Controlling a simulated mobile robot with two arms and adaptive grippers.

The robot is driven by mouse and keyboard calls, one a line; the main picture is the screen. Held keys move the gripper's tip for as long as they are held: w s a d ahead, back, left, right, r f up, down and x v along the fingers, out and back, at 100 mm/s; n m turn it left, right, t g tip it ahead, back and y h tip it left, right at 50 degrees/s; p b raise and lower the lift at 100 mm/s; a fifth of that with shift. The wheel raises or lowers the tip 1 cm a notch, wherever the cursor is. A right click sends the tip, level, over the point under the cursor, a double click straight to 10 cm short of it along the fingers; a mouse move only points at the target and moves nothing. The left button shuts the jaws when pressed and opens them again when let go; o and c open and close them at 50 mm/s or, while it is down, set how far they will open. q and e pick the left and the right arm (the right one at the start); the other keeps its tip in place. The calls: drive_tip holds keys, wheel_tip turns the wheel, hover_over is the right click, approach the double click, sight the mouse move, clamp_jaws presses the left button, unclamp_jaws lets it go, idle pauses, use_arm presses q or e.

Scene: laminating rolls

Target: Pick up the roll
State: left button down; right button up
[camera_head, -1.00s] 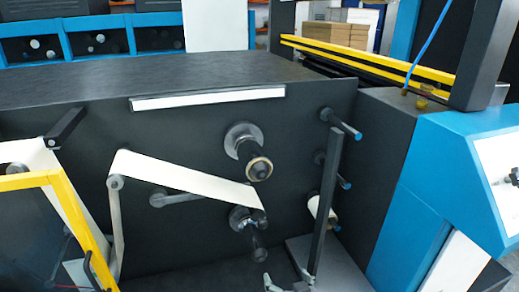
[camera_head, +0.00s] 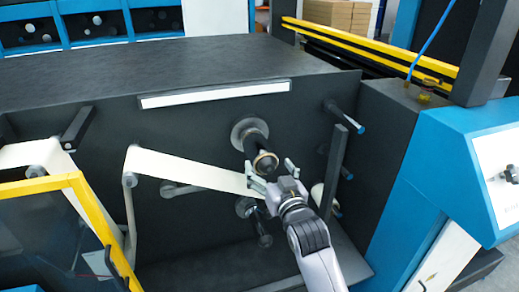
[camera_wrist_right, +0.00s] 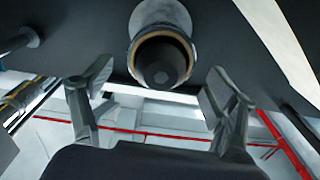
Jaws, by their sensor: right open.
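The roll (camera_head: 265,160) shows as a dark cylinder with a brownish ring at its end, on the upper spindle of the dark machine panel. In the right wrist view the same ring (camera_wrist_right: 160,37) is at top centre, around a dark core. My right gripper (camera_head: 271,170) is open in front of the roll's end. In the wrist view its two fingers (camera_wrist_right: 157,82) are spread to the lower left and lower right of the ring, with nothing between them. I cannot tell whether either finger touches the roll. My left gripper is not in view.
A white web (camera_head: 190,170) runs leftward from near the lower spindle (camera_head: 258,225), which my gripper partly hides. A dark upright bar (camera_head: 332,172) and blue-tipped pegs (camera_head: 357,124) stand to the right. A yellow-edged guard (camera_head: 40,186) is at lower left.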

drive_tip(key=shift+x, duration=1.05)
drive_tip(key=p+x, duration=0.2)
drive_tip(key=x, duration=0.2)
drive_tip(key=shift+w, duration=0.15)
drive_tip(key=shift+w+a+f, duration=0.15)
drive_tip(key=shift+w, duration=0.2)
drive_tip(key=shift+c, duration=0.2)
drive_tip(key=c, duration=1.3)
